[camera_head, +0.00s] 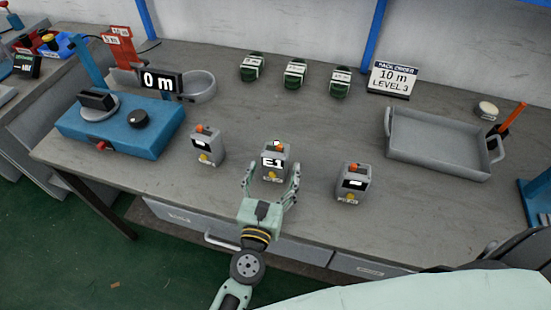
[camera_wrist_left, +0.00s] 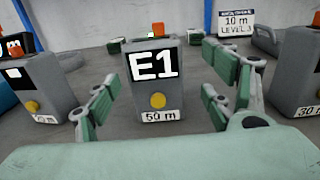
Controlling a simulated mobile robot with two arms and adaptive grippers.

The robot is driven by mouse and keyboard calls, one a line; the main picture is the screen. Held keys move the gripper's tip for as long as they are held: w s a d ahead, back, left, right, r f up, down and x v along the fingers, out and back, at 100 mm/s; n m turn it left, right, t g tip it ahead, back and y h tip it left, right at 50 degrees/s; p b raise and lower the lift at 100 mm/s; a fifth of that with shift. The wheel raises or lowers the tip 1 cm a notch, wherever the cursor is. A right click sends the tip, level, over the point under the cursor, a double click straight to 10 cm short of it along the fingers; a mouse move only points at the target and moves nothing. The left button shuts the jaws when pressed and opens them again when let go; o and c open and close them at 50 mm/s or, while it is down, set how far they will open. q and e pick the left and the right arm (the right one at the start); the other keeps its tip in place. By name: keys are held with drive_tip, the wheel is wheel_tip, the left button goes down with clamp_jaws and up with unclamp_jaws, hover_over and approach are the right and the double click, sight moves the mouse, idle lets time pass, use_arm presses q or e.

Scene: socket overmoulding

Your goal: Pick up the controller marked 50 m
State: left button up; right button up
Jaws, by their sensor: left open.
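The controller marked 50 m (camera_head: 275,162) is a grey box with an orange top, a screen reading E1 and a yellow button. It stands upright on the bench in the middle of three alike. In the left wrist view the same controller (camera_wrist_left: 153,82) shows its 50 m label straight ahead. My left gripper (camera_head: 270,175) is open, its fingers on either side of the controller's front. In the left wrist view the left gripper (camera_wrist_left: 163,100) shows gaps between its fingers and the box. My right gripper is not seen.
Another controller (camera_head: 208,146) stands to the left and one marked 30 m (camera_wrist_left: 300,75) to the right. A blue machine (camera_head: 120,125) is at the left, a grey tray (camera_head: 435,163) at the right. Green coils (camera_head: 295,74) and a 10 m LEVEL 3 sign (camera_head: 393,78) stand behind.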

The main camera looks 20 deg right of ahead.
sight(273, 166)
use_arm(q)
drive_tip(key=x, duration=0.4)
drive_tip(key=shift+w+a, duration=0.2)
drive_tip(key=shift+w+d, duration=0.15)
drive_tip(key=shift+w, duration=0.1)
drive_tip(key=c, duration=0.4)
drive_tip(key=shift+r, duration=0.1)
drive_tip(key=c, duration=0.9)
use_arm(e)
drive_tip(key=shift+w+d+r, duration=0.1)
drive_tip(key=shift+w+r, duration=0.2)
